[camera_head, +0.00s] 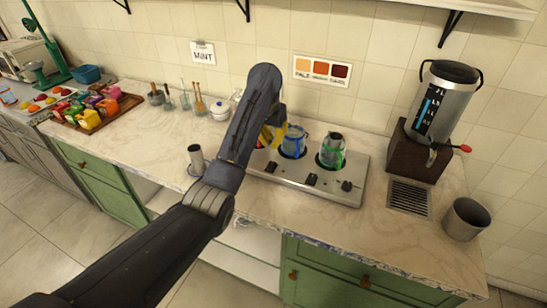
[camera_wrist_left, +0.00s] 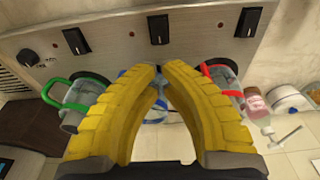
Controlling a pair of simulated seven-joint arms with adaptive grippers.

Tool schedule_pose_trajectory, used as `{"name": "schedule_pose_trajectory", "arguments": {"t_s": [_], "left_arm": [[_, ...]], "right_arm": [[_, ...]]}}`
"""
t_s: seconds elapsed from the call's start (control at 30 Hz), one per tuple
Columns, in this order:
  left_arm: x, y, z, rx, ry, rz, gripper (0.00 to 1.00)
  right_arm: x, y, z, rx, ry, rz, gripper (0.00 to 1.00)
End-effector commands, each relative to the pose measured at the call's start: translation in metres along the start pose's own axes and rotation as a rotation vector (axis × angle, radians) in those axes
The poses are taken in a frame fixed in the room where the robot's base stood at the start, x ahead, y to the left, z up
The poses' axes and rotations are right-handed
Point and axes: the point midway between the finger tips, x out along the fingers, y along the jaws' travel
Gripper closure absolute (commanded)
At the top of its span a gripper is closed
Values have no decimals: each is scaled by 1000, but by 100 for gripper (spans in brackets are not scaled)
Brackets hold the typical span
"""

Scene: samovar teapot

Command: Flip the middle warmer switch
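The silver warmer (camera_head: 330,193) stands on the counter in the head view, with dark controls along its front. In the left wrist view its panel (camera_wrist_left: 200,50) carries three black switches: the middle switch (camera_wrist_left: 159,29), one to the left (camera_wrist_left: 76,41) and one to the right (camera_wrist_left: 247,22). My left gripper (camera_wrist_left: 161,70) has yellow fingers with tips almost together and nothing visible between them. The tips appear just below the middle switch in that view; contact does not show. The head view shows the gripper over the warmer, partly hidden by my arm. My right gripper is out of view.
Glass pots with green (camera_head: 332,150) and blue (camera_head: 294,142) parts sit on the warmer; a red-handled pot (camera_wrist_left: 220,72) shows in the wrist view. A round knob (camera_wrist_left: 28,57) is on the panel. The samovar (camera_head: 445,100) and a metal cup (camera_head: 466,219) stand right; another cup (camera_head: 197,158) stands left.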

Motion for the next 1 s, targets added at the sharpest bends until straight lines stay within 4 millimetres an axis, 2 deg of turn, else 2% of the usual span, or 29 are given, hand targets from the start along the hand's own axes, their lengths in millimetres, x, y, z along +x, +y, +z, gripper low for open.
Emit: {"name": "schedule_pose_trajectory", "arguments": {"t_s": [0.3, 0.53, 0.73, 1.0], "left_arm": [[42, -2, 1, -1, -3, -3, 100], [68, -2, 1, -1, -2, -4, 100], [82, -2, 1, -1, -2, -3, 100], [87, -2, 0, 1, -1, -3, 100]], "right_arm": [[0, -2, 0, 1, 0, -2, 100], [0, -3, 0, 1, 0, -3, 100], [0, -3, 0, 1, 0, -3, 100], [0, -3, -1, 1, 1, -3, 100]]}}
